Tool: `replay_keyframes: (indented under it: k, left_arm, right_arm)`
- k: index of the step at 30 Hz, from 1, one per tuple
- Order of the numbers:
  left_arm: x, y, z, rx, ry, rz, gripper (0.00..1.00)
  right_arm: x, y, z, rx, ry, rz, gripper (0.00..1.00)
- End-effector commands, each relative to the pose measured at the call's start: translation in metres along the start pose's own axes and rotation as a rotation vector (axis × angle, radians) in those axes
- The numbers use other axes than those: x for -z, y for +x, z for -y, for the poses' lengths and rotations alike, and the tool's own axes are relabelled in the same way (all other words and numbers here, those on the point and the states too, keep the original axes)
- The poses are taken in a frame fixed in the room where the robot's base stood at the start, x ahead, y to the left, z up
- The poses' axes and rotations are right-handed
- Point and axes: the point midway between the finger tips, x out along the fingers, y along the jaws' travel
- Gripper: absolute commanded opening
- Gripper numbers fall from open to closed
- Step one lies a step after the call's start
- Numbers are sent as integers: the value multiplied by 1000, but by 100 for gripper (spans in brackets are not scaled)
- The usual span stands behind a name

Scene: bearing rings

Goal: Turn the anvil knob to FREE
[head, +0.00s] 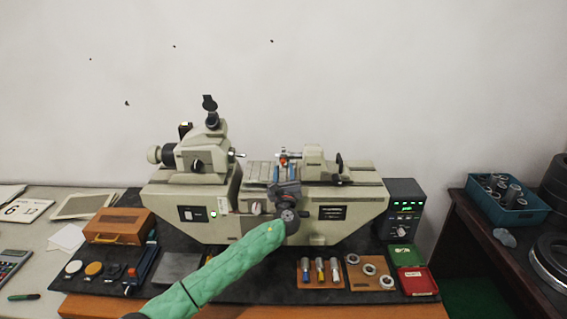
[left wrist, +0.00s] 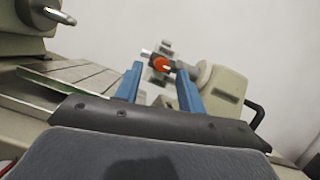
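A measuring machine (head: 350,205) stands on the bench. A small red-orange round part (left wrist: 161,64), which may be the anvil knob, sits beside the tailstock (left wrist: 222,88); in the head view it is a small red spot (head: 283,156) left of the tailstock (head: 313,158). No FREE marking is legible. My left gripper (left wrist: 160,70) is open and empty. Its two blue fingers point toward the red part, which appears between the fingertips; contact cannot be told. In the head view my left gripper (head: 285,172) is over the machine's middle, partly hidden by its own wrist. My right gripper is not in view.
A black crank (head: 339,163) is at the tailstock's right. The microscope head (head: 200,150) stands at left. A display box (head: 404,207) is at right. Plug gauges (head: 320,270), rings (head: 369,270) and a wooden case (head: 118,226) lie in front and left.

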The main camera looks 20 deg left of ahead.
Motion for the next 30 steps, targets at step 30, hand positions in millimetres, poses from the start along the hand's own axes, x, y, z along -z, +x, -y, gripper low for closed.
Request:
replay_keyframes:
  k: [30]
  left_arm:
    - [1, 25, 0, -2, -5, -1, 0]
  right_arm:
    - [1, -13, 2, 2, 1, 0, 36]
